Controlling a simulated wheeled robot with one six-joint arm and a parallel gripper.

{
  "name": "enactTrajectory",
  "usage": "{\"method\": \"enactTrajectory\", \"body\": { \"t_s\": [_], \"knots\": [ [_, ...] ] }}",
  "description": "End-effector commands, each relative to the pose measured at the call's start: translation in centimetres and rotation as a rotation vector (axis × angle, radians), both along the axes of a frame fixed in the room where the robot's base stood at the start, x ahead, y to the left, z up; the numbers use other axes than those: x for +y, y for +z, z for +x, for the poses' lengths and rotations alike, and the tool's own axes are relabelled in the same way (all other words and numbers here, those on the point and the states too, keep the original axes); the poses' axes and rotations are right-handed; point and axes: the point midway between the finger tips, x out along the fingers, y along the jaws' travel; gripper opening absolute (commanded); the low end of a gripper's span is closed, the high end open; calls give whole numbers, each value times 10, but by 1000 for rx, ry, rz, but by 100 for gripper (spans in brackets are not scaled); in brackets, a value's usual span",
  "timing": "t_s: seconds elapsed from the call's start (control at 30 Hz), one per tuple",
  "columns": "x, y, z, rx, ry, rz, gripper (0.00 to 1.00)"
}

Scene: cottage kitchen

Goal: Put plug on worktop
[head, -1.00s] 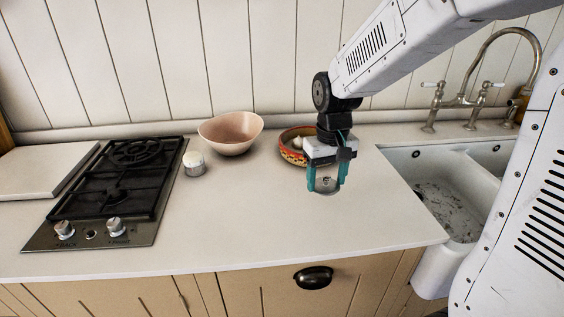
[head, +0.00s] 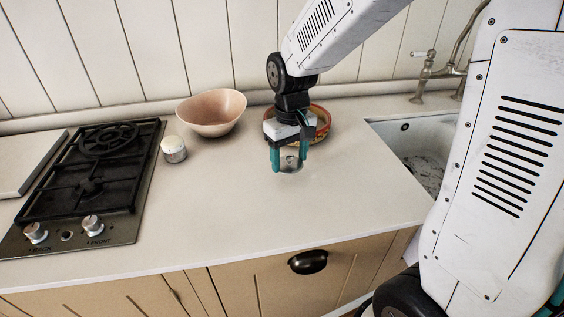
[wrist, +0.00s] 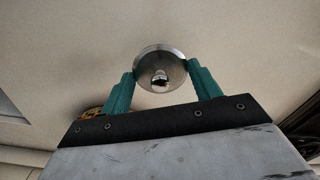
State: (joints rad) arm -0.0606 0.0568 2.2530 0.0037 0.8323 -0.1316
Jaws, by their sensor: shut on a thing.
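The plug (wrist: 146,58) is a round, shiny metal disc with a small knob in its middle. In the wrist view it sits between the two teal fingers of my gripper (wrist: 163,84), which are shut on it. In the head view my gripper (head: 289,163) points down over the worktop (head: 235,205), in front of the patterned bowl, and the plug shows as a grey disc (head: 291,165) between the fingertips. The plug is at or just above the worktop surface; I cannot tell whether it touches.
A patterned bowl (head: 323,122) stands just behind my gripper, partly hidden. A pink bowl (head: 211,114) and a small white-topped jar (head: 174,149) stand left, beside the gas hob (head: 90,180). The sink (head: 421,150) is at right. The worktop's front middle is clear.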

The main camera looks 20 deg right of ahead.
Motion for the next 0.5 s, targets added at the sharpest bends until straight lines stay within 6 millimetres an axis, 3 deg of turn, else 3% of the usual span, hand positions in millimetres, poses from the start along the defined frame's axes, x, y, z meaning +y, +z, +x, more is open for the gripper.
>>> {"method": "enactTrajectory", "body": {
  "t_s": [0.2,0.5],
  "knots": [
    [9,-2,24,0,1,0,39],
    [9,-35,24,4,1,-1,39]
  ]
}}
